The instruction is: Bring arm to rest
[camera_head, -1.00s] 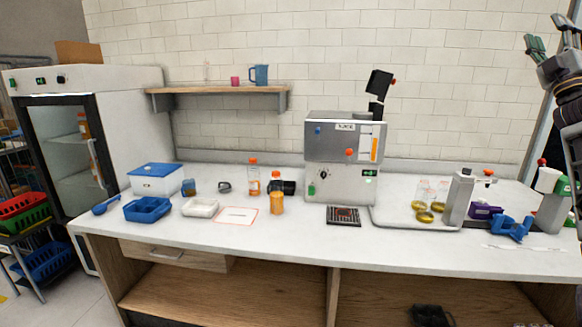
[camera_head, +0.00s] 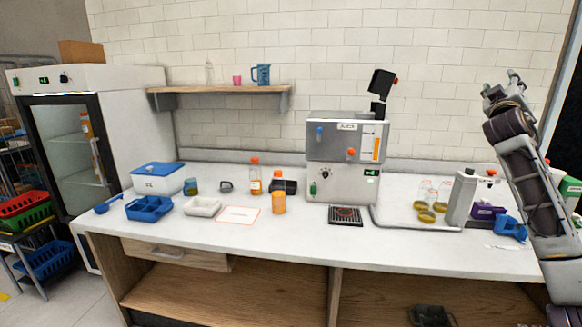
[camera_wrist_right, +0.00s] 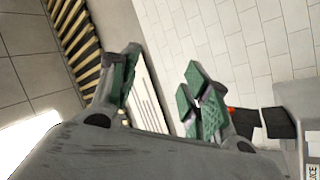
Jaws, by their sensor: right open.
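My right arm rises at the right edge of the head view, in front of the counter's right end. Its gripper (camera_head: 505,86) is raised well above the counter, against the tiled wall. In the right wrist view the gripper (camera_wrist_right: 160,88) shows its two green-padded fingers spread apart with nothing between them. It touches no object. My left gripper is in neither view.
The juicer (camera_head: 343,160) stands mid-counter, with its black top part (camera_head: 381,83) rising above it. A wall shelf (camera_head: 215,89) is at left. Air around the gripper is clear.

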